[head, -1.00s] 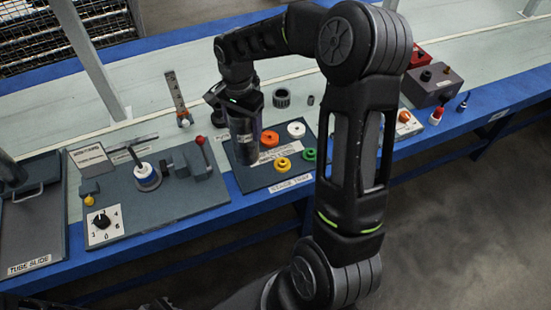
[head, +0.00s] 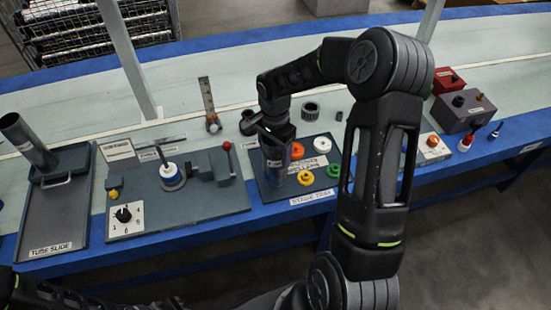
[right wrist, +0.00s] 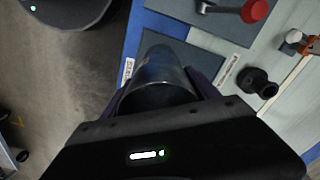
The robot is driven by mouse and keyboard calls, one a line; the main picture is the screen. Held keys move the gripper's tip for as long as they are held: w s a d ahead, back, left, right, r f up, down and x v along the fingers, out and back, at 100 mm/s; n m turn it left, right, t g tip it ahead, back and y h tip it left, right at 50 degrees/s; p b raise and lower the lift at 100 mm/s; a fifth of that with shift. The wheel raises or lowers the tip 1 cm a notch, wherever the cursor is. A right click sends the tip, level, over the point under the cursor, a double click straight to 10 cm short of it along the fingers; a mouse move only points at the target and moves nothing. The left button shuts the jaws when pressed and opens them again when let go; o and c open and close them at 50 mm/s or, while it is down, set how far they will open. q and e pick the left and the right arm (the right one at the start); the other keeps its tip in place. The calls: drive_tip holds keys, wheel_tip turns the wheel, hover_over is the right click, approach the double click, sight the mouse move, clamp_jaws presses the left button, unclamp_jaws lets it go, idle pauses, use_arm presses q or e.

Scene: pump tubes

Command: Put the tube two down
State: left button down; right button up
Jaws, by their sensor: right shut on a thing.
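My right gripper (head: 274,148) is shut on a dark grey metal tube (head: 273,165). It holds the tube roughly upright at the left part of the stage tray (head: 313,197). I cannot tell whether the tube's lower end touches the tray. In the right wrist view the tube (right wrist: 163,75) sits between the two fingers, with the tray's dark surface beyond it. Another grey tube (head: 25,138) leans at the tube slide (head: 50,249) on the far left. My left gripper is out of view.
Orange, white, green and yellow rings (head: 305,178) lie on the tray close right of the tube. A fixture board (head: 180,220) with a dial, a post and a red-knobbed lever stands left. A bracket (head: 209,105) stands behind. Red and grey boxes (head: 462,108) are at right.

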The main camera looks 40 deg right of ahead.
wheel_tip(320, 180, down, 4)
drive_tip(key=shift+r, duration=0.2)
idle(0.3)
drive_tip(key=shift+f, duration=0.1)
drive_tip(key=shift+f, duration=0.15)
drive_tip(key=o, duration=1.8)
drive_tip(key=shift+c, duration=0.2)
